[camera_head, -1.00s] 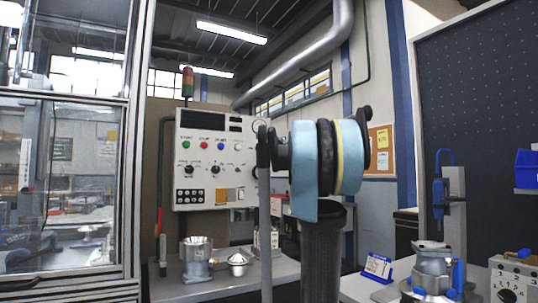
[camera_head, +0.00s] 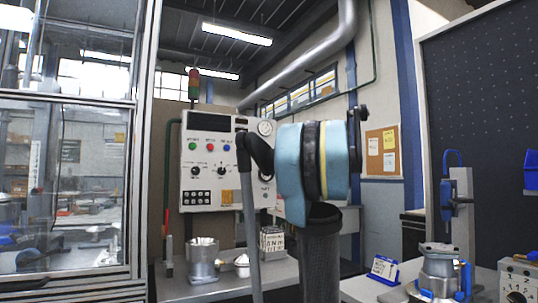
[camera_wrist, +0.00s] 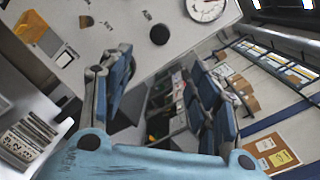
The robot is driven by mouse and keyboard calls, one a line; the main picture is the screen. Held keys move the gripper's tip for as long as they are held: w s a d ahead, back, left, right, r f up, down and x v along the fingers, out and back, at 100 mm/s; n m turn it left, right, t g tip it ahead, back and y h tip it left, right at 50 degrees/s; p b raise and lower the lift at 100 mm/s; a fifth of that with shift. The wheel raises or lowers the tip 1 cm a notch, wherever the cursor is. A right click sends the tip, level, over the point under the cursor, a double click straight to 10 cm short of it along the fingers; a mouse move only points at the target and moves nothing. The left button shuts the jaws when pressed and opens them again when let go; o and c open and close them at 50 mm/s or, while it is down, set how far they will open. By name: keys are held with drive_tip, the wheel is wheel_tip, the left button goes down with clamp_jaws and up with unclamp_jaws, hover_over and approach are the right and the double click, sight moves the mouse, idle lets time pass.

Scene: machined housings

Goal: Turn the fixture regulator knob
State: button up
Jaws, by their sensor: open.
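A white control panel (camera_head: 205,150) stands behind the bench in the head view. In the wrist view a round black knob (camera_wrist: 159,34) stands out from the white panel face near a round gauge (camera_wrist: 206,9); it appears to be the regulator knob. The gauge also shows in the head view (camera_head: 265,128); my arm partly covers the panel below it. My gripper (camera_wrist: 160,66) is open and empty, with blue-padded fingers spread apart. The knob appears beyond the fingertips, between their directions, with no contact seen.
Two smaller selector knobs (camera_head: 222,171) and push buttons sit on the panel's left. Metal housings (camera_head: 203,260) stand on the bench below. A glazed enclosure (camera_head: 70,160) is at left. At right, a bench holds another housing (camera_head: 438,265) and a blue-handled tool (camera_head: 450,190).

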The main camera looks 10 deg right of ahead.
drive_tip(key=x, duration=1.7)
drive_tip(key=shift+w, duration=0.15)
drive_tip(key=shift+c, duration=0.2)
drive_tip(key=c, duration=1)
